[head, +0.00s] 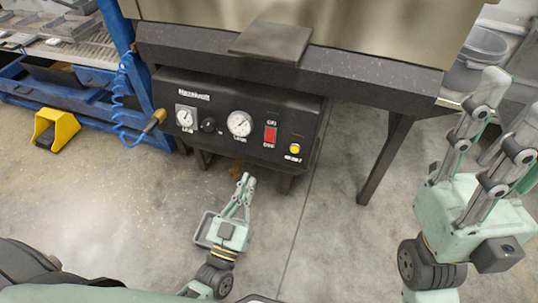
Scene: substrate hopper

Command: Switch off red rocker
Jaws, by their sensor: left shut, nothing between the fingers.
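The red rocker (270,135) is a small upright red switch on the front of the black control panel (225,143), right of the larger white gauge (240,124). Which way it is tipped is too small to tell. My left gripper (246,178) is shut and empty, pointing up the picture at the panel's lower edge. It is below and a little left of the rocker, apart from it in the picture. My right gripper (497,118) is raised at the right edge, far from the panel, with its fingers spread apart.
A yellow button (294,148) sits right of the rocker, and a black knob (208,125) and smaller gauge (184,118) are to the left. The dark hopper frame (290,67) overhangs the panel. Concrete floor is open.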

